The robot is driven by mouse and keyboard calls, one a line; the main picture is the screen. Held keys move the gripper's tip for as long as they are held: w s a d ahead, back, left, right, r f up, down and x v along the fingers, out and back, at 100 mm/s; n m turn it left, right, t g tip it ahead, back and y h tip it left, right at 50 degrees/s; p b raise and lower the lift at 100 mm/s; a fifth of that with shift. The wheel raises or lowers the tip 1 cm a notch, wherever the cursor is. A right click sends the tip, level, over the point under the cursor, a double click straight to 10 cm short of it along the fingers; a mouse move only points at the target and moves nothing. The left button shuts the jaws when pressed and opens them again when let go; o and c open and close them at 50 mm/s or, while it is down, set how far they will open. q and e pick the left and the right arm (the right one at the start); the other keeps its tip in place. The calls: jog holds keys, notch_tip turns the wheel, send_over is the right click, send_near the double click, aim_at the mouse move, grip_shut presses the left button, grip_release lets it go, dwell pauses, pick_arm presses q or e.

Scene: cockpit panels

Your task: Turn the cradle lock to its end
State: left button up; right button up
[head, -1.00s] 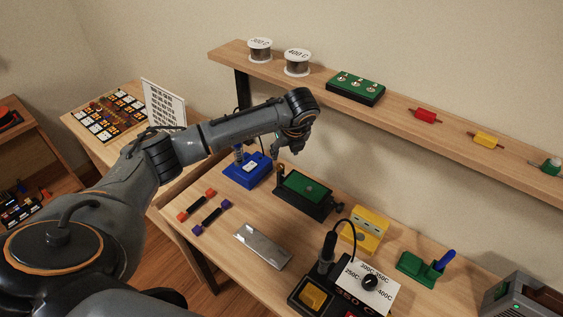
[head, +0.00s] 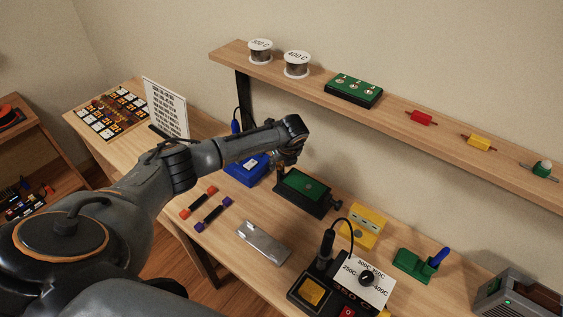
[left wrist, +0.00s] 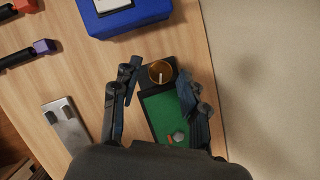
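The cradle is a black frame (head: 303,209) holding a green board (head: 305,185), on the bench behind the silver plate. In the left wrist view, a round brass-coloured knob with a pale slot or bar (left wrist: 160,72) sits at the cradle's near-blue-box end, beside the green board (left wrist: 168,118); it appears to be the lock. My left gripper (head: 284,164) is over that end of the cradle. In the left wrist view its fingers (left wrist: 158,88) are apart, one each side of the knob, with nothing gripped. Whether they touch it cannot be told. My right gripper is not in view.
A blue box (head: 246,170) stands close left of the cradle, and a yellow block (head: 363,229) to its right. A silver plate (head: 263,242) and a soldering station (head: 330,285) lie in front. The shelf (head: 440,148) runs above and behind.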

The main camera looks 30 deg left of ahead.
pick_arm(q)
grip_shut()
jog(key=m+b, duration=0.2)
jog(key=shift+s+a+f+m+t+h+b, duration=0.1)
jog(key=shift+a+f+m+t+h+b, duration=0.05)
jog(key=shift+m+t+h+b, duration=0.2)
jog(key=m+h+b, duration=0.1)
jog(key=m+b, duration=0.1)
jog(key=m+h+b, duration=0.1)
jog(key=m+b, duration=0.2)
jog(key=m+t+h+b, duration=0.1)
jog(key=m+b, duration=0.2)
jog(key=shift+a, duration=0.3)
jog(key=m+h+b, duration=0.1)
jog(key=m+b, duration=0.2)
jog(key=shift+a+m, duration=0.15)
jog(key=shift+m, duration=0.1)
jog(key=shift+a+r+m+g+h+b, duration=0.2)
jog(key=shift+m+h+b, duration=0.3)
jog(key=shift+m, duration=0.45)
jog(key=shift+d+r+m+g+h+b, duration=0.1)
jog(key=shift+m+g+h+b, duration=0.2)
jog(key=shift+m+b, duration=0.45)
jog(key=shift+m, duration=0.3)
